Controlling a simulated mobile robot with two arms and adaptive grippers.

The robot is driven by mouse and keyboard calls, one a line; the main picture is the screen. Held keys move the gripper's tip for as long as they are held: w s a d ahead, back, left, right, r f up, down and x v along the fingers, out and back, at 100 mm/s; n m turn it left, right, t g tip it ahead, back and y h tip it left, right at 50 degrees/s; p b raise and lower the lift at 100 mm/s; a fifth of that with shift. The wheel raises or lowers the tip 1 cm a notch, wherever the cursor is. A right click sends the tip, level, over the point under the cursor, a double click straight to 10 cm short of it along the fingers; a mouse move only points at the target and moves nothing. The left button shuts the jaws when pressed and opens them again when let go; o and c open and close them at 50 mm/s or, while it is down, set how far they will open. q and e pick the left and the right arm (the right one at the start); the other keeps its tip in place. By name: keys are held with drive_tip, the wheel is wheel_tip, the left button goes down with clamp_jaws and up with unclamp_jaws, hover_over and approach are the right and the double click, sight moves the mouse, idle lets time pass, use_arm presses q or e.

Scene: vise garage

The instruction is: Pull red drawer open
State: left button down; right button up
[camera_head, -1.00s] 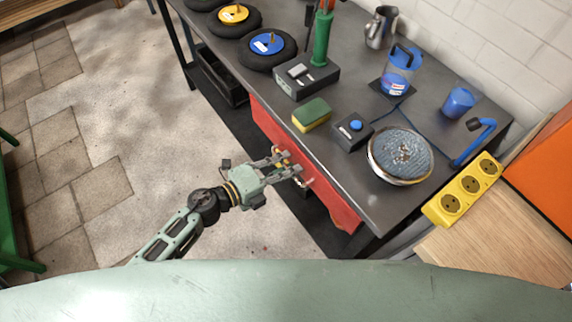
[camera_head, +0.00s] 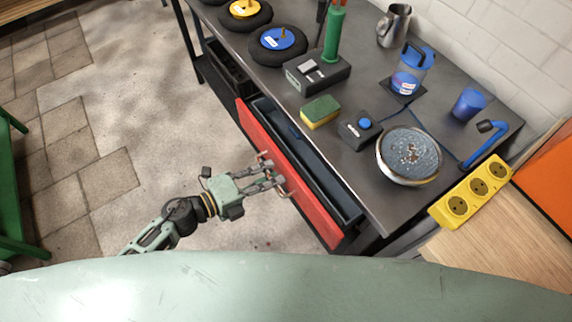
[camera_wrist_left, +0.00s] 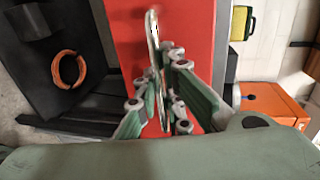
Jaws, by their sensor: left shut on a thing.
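The red drawer (camera_head: 302,193) sits under the dark workbench and stands partly open. A strip of its dark inside (camera_head: 318,172) shows between the red front and the bench edge. My left gripper (camera_head: 275,178) is at the drawer front, shut on the metal handle (camera_head: 284,191). In the left wrist view the fingers (camera_wrist_left: 163,95) close around the handle bar (camera_wrist_left: 154,45), with the red front (camera_wrist_left: 190,25) behind it. My right gripper is not in view.
The bench top holds a sponge (camera_head: 320,112), a small box with a blue button (camera_head: 359,130), a round dish (camera_head: 409,157), a blue cup (camera_head: 469,104) and wheels (camera_head: 278,44). A yellow socket strip (camera_head: 470,193) lies at the right. The floor left of the drawer is clear.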

use_arm(q)
drive_tip(key=f+v, duration=0.2)
drive_tip(key=v, duration=0.7)
drive_tip(key=f+v, duration=0.2)
drive_tip(key=v, duration=0.7)
drive_tip(key=shift+s+a+b, duration=0.35)
drive_tip(key=shift+s+a, duration=0.05)
drive_tip(key=shift+a, duration=0.25)
drive_tip(key=shift+r, duration=0.15)
drive_tip(key=c, duration=2.1)
unclamp_jaws()
drive_tip(key=v, duration=1.2)
